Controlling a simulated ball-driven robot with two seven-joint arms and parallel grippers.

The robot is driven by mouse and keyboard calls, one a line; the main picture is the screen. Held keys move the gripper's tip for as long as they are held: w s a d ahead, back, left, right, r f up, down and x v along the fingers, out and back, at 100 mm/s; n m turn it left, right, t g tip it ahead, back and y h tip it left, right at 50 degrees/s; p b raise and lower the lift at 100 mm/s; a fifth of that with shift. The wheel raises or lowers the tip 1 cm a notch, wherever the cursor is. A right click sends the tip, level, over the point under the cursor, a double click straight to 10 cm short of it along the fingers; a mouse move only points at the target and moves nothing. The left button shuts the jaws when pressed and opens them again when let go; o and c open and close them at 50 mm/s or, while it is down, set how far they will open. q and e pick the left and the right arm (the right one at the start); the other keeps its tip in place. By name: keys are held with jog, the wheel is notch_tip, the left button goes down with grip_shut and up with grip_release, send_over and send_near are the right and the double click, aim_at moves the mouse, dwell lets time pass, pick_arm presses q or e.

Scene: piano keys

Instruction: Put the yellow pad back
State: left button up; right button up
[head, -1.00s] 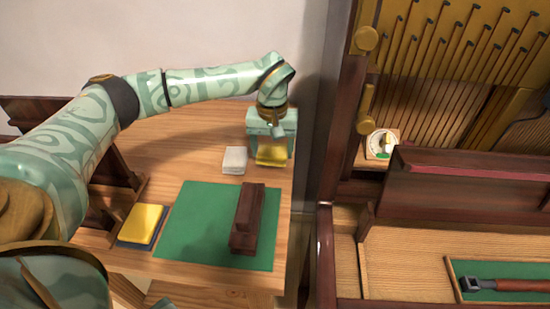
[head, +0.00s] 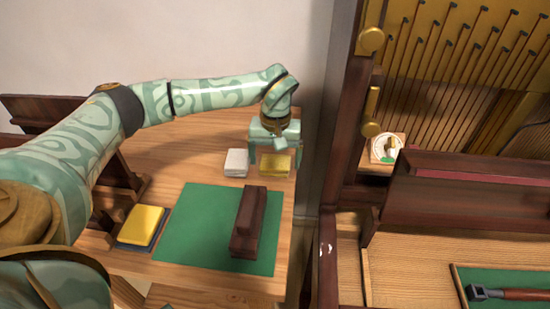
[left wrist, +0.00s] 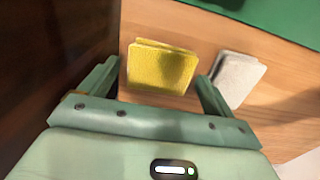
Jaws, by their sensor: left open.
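A yellow pad (head: 275,166) lies on the wooden table at the back right, just right of a white pad (head: 236,162). My left gripper (head: 272,160) is above and just behind the yellow pad, pointing down. In the left wrist view the yellow pad (left wrist: 161,68) shows between the two spread fingers and beyond their tips, apart from them. The white pad (left wrist: 238,78) is outside the right finger there. Another yellow pad (head: 144,224) lies on a dark blue one at the table's left front. My right gripper is not in view.
A green mat (head: 200,220) covers the table's middle, with a dark wooden block (head: 248,222) on it. The piano's dark upright side (head: 343,130) stands right of the table. A tool (head: 505,293) lies on green lining inside the piano.

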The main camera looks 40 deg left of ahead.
aim_at(275, 160)
pick_arm(q)
notch_tip(275, 160, up, 12)
jog(key=p, duration=0.5)
jog(key=shift+f, duration=0.25)
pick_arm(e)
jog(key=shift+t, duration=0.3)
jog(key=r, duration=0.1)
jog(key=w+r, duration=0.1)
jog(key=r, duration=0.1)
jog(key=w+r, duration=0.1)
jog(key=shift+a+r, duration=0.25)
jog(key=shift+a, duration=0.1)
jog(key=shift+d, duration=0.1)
